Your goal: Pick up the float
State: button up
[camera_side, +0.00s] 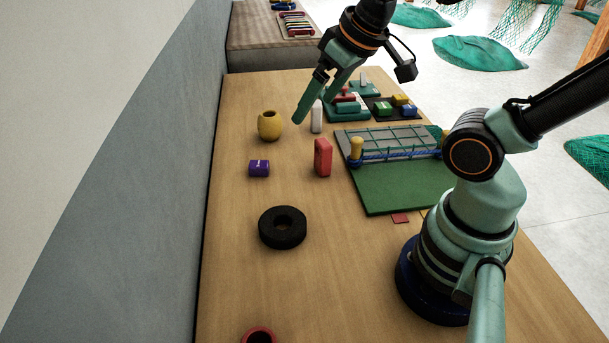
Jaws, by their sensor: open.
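The float looks to be the yellow rounded piece (270,126) with a dark opening in its top, upright on the wooden table near the wall. My gripper (314,109) is open, its two green fingers pointing down and left. The nearer fingertip is to the right of the float in the picture, with a visible gap between them. I cannot tell how high the fingertips are above the table.
A red block (323,157), a purple box (259,168) and a black ring (282,228) stand on the wooden table (240,285). A green board (400,188) with netting and yellow posts lies at the right. A grey wall (165,200) borders the left.

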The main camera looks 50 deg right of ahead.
jog(key=w+d+f+m+t, duration=0.1)
jog(key=w+d+m+t, duration=0.15)
jog(key=w, duration=0.65)
jog(key=m+t+h, duration=0.4)
send_over(276, 122)
notch_tip(276, 122, down, 13)
jog(key=f, duration=0.7)
jog(key=shift+s+a+f, duration=0.1)
jog(key=shift+s+a, duration=0.1)
jog(key=shift+s, duration=0.2)
jog(key=shift+x, duration=3.8)
jog(key=c, duration=1)
